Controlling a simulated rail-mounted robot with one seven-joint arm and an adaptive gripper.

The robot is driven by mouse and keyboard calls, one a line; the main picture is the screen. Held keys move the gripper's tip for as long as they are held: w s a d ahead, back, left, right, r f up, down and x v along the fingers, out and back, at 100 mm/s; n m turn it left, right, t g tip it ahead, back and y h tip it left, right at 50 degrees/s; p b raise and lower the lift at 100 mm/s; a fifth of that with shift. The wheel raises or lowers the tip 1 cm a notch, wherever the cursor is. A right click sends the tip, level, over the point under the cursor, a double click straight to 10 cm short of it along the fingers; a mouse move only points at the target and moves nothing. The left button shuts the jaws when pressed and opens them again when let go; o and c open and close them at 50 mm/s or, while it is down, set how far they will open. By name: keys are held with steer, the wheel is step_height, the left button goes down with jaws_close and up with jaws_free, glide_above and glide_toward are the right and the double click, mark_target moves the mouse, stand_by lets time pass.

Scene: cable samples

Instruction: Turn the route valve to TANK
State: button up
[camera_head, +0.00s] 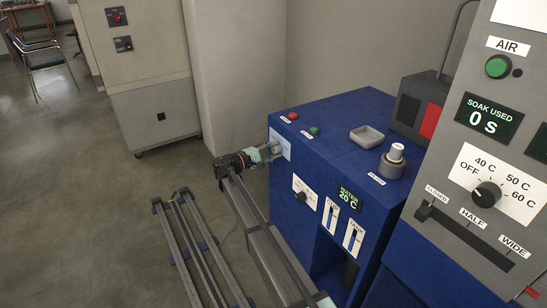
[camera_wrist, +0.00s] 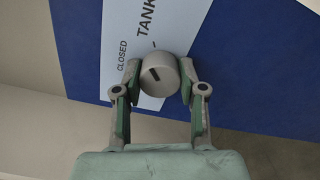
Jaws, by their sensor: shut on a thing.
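The route valve is a round grey knob (camera_wrist: 164,84) on a white label plate (camera_wrist: 116,85) on the side of the blue cabinet. The plate reads CLOSED and TANK, with a tick beside TANK. A short dark mark on the knob face slants toward the upper left; I cannot tell exactly which label it points to. My gripper (camera_wrist: 159,76) is shut on the knob, one finger on each side. In the head view my gripper (camera_head: 268,152) is at the cabinet's left side, in front of the plate (camera_head: 281,142); it partly hides the knob.
The blue cabinet (camera_head: 337,125) has red and green buttons, a small tray (camera_head: 367,136) and a grey-white fitting on top. A grey control panel (camera_head: 478,195) with dial and slider stands at right. Floor rails (camera_head: 190,250) lie at lower left. The floor at left is open.

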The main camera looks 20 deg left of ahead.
steer(key=shift+m+b, duration=0.9)
steer(key=shift+m, duration=0.2)
steer(key=o, duration=1.1)
steer(key=shift+o, duration=0.2)
steer(key=v, duration=1.2)
